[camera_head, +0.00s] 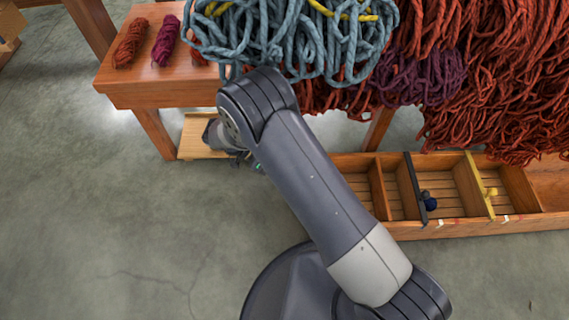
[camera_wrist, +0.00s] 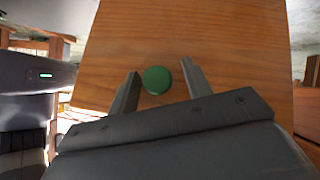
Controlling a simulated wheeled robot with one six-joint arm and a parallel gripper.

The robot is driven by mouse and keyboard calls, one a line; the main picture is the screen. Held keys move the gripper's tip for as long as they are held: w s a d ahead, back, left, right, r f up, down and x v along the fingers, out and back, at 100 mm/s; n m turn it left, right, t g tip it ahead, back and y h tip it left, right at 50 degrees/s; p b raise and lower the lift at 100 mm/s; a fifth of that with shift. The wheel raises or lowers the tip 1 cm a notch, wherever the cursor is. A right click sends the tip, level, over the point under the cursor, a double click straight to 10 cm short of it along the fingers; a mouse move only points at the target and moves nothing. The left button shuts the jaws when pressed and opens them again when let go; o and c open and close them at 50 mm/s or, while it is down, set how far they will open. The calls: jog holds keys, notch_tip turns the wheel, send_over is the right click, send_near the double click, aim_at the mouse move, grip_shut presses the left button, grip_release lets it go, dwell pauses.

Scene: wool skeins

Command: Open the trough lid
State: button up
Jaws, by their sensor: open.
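In the wrist view a round green knob (camera_wrist: 157,80) sits on a flat wooden panel (camera_wrist: 225,45), which looks like the trough lid. My gripper (camera_wrist: 160,79) is open, with one finger on each side of the knob; I cannot tell whether either finger touches it. In the head view my gripper (camera_head: 238,152) is mostly hidden by my arm, beside a pale wooden board (camera_head: 192,140) under the table's left end. The knob is hidden there. A wooden trough (camera_head: 450,231) with open compartments lies on the floor at right.
A wooden table (camera_head: 165,94) stands above the board, its leg (camera_head: 152,130) close to my gripper. Blue-grey skeins (camera_head: 290,40) and red skeins (camera_head: 520,70) hang over the table and trough. Dark (camera_head: 415,185) and yellow (camera_head: 480,185) bars cross the trough. Floor at left is clear.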

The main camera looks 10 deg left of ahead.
jog(key=shift+a+r, duration=0.1)
jog(key=p+v, duration=0.2)
jog(key=v, duration=0.8)
jog(key=shift+s+a+r, duration=0.1)
jog(key=shift+a+r, duration=0.1)
jog(key=shift+a, duration=0.1)
jog(key=b+x, duration=0.1)
jog(key=x, duration=1)
jog(key=shift+r+b, duration=0.15)
jog(key=shift+b, duration=0.25)
